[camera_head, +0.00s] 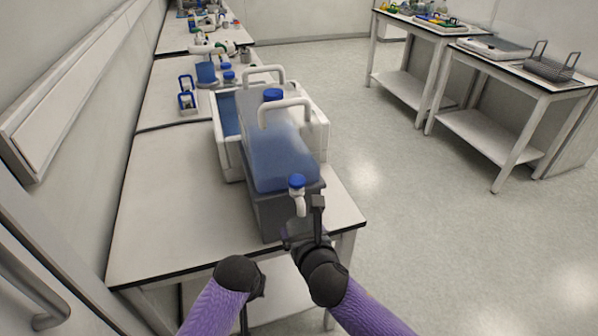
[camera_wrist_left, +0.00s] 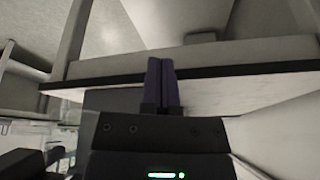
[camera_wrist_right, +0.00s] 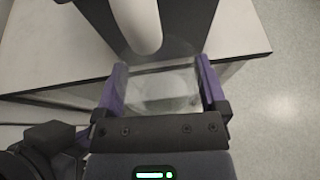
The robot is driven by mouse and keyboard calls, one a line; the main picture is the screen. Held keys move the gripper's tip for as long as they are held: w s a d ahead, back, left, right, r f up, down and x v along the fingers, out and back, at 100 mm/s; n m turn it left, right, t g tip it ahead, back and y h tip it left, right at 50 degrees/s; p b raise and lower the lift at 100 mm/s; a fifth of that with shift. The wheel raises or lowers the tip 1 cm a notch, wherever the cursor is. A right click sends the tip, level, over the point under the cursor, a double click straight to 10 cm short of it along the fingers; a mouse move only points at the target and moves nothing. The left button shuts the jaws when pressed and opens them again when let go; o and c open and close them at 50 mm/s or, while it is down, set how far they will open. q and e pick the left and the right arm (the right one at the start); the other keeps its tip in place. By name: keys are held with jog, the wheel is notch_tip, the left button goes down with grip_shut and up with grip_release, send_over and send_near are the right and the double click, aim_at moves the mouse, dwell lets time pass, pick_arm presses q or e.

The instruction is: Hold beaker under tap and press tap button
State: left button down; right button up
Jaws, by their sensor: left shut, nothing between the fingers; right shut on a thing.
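The tap has a blue button (camera_head: 297,182) and a white spout (camera_head: 300,206), on a clear jug of bluish liquid (camera_head: 275,158). The jug stands on a dark grey block (camera_head: 268,216) at the table's front right. My right gripper (camera_head: 306,228) is shut on a clear glass beaker (camera_wrist_right: 162,92), fingers on either side. In the right wrist view the white spout (camera_wrist_right: 137,24) is close to the beaker's rim; I cannot tell if it is exactly over the opening. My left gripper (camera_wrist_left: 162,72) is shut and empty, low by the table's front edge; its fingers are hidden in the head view.
A white tub (camera_head: 318,130) with handles stands behind the jug. Blue-capped bottles and a blue rack (camera_head: 187,97) are farther back. The white tabletop (camera_head: 175,195) left of the jug is clear. Side tables (camera_head: 505,90) stand far right across open floor.

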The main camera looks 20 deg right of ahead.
pick_arm(q)
jog(key=w+d+r+t, duration=0.1)
jog(key=w+d+r, duration=0.15)
jog(key=r, duration=0.65)
jog(key=w+d+r+t, duration=0.15)
jog(key=d+r, duration=0.25)
jog(key=r, duration=0.5)
jog(key=s+d+r+n+t, duration=0.1)
jog(key=s+d+r+n, duration=0.1)
jog(key=r, duration=0.5)
jog(key=s+d+r+n+t+y, duration=0.1)
jog(key=d+r, duration=0.3)
jog(key=r, duration=0.4)
jog(key=shift+s+r+n, duration=0.15)
jog(key=shift+s+n, duration=0.35)
jog(key=shift+s, duration=0.3)
send_over(295, 176)
jog(key=s, duration=0.3)
notch_tip(295, 176, down, 6)
jog(key=f, duration=0.4)
jog(key=shift+w+f, duration=0.1)
jog(key=shift+w, duration=0.2)
jog(key=shift+f, duration=0.5)
